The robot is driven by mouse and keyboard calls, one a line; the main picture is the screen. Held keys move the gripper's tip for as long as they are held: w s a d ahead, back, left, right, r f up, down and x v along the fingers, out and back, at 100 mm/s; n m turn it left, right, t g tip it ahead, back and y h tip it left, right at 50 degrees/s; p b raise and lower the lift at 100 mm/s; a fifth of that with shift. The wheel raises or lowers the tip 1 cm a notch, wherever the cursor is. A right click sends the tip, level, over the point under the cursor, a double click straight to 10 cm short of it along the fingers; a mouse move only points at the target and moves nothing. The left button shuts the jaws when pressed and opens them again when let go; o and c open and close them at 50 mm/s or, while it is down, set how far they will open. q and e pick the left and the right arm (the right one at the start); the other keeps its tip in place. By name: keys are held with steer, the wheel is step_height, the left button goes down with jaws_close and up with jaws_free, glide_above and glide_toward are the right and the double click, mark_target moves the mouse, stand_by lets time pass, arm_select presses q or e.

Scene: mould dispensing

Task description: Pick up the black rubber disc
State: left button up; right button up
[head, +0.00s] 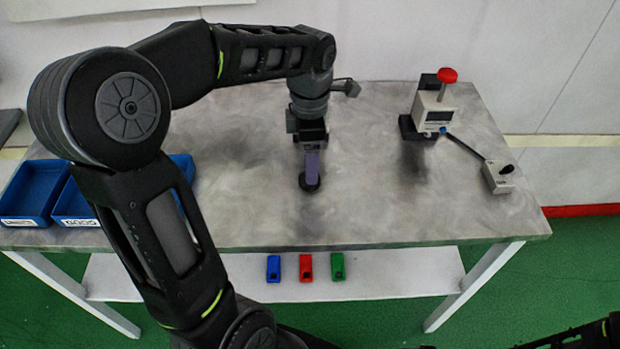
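The black rubber disc (309,184) shows as a small dark round shape near the middle of the grey table. My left gripper (311,172) points straight down at it, with purple-grey fingers whose tips meet or overlap the disc in the picture. The fingers line up in this view, so I cannot tell whether they are open or shut on the disc. I also cannot tell whether the disc rests on the table or is slightly above it. My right gripper is out of view; only a bit of that arm shows at the bottom right corner.
A white device with a red knob (447,75) stands at the table's (400,225) back right, cabled to a small grey box (498,177). Blue trays (30,190) sit at the left. Blue (273,268), red (305,268) and green (337,267) items lie on the lower shelf.

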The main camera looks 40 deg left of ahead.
arm_select(q)
steer(key=shift+f, duration=0.2)
steer(key=shift+f+p, duration=0.35)
steer(key=shift+f, duration=2.25)
steer(key=c, duration=1.4)
step_height(320, 180, up, 10)
steer(key=shift+r, duration=0.1)
